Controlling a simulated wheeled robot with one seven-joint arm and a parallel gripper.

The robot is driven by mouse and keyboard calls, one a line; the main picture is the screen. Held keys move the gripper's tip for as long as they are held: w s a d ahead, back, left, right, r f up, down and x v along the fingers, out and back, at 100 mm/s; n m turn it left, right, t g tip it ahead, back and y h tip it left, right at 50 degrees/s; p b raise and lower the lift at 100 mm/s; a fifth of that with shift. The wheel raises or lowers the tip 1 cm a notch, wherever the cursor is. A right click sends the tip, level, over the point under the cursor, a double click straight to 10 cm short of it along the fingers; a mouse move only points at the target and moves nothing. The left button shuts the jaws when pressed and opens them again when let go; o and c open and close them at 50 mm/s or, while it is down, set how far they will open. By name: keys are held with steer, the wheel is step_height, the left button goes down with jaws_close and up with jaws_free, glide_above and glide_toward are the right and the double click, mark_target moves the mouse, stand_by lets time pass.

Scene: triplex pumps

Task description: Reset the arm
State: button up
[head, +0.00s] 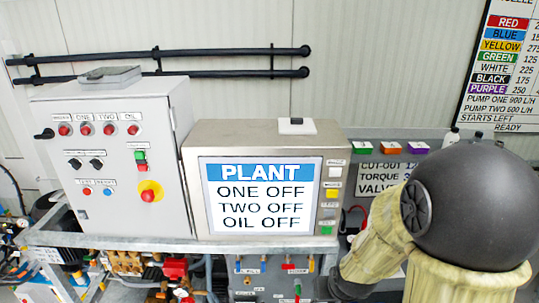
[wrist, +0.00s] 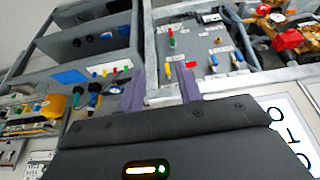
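My arm (head: 455,215) fills the right of the head view, with a dark round joint and pale yellowish covers. It bends down and left toward the bottom edge, in front of the bench. My gripper's fingers are not clear in the head view. In the wrist view my gripper (wrist: 164,85) shows two purple-grey fingers standing apart with nothing between them. A grey panel with small coloured knobs lies beyond the fingertips; I cannot tell how far away it is.
A control cabinet (head: 115,165) and a screen box (head: 263,185) reading PLANT, ONE OFF, TWO OFF, OIL OFF stand on the bench. Coloured blocks (head: 390,147) sit on a rail behind my arm. Below the bench are a lower panel (head: 272,278) and red and brass fittings (head: 175,268).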

steer(key=s+r+g, duration=0.2)
steer(key=s+r, duration=0.2)
steer(key=s, duration=0.2)
steer(key=shift+r, duration=0.15)
